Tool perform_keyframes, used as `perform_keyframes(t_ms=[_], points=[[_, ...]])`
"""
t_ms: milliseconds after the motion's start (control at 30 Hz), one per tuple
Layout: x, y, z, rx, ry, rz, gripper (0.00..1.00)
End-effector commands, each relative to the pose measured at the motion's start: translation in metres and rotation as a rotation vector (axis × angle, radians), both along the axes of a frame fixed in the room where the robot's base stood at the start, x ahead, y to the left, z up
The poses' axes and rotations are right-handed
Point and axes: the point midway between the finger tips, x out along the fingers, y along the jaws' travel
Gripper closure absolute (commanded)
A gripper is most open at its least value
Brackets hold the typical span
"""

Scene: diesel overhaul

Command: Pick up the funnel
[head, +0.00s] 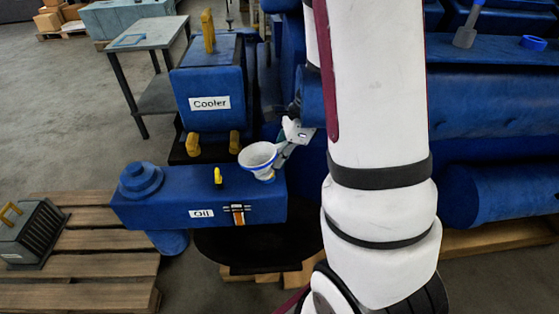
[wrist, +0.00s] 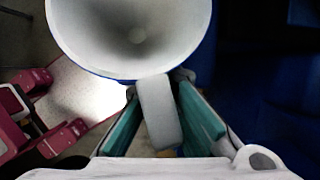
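The funnel (head: 258,156) has a wide pale bowl with a blue rim. In the head view it is upright at the right end of the blue oil tank (head: 150,205); I cannot tell whether it rests on it. In the wrist view the funnel (wrist: 130,35) fills the upper left, and its pale grey handle (wrist: 158,115) extends between my fingers. My gripper (wrist: 157,88) has its teal-padded fingers on both sides of the handle, with narrow gaps visible. In the head view my gripper (head: 287,146) is just right of the funnel, partly hidden by my arm.
A blue cooler (head: 208,82) with yellow handles stands behind the oil tank. A grey table (head: 146,34) is at the back left. A wooden pallet (head: 80,265) bears a dark grey slatted box (head: 30,235) at left. Large blue engine parts (head: 490,85) fill the right.

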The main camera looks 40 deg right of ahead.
Motion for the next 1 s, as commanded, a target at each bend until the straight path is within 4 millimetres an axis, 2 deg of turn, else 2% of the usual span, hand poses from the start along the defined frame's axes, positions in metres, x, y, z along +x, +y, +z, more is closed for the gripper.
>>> perform_keyframes(t_ms=[67, 400, 700, 767, 1000], points=[[0.002, -0.002, 0.016, -0.007, -0.009, -0.002, 1.00], [-0.074, 0.004, 0.020, -0.008, -0.010, -0.013, 1.00], [-0.125, 0.008, 0.025, -0.009, -0.012, -0.015, 1.00], [-0.133, 0.009, 0.026, -0.009, -0.010, -0.012, 1.00], [-0.137, 0.010, 0.031, -0.004, -0.012, -0.010, 1.00]])
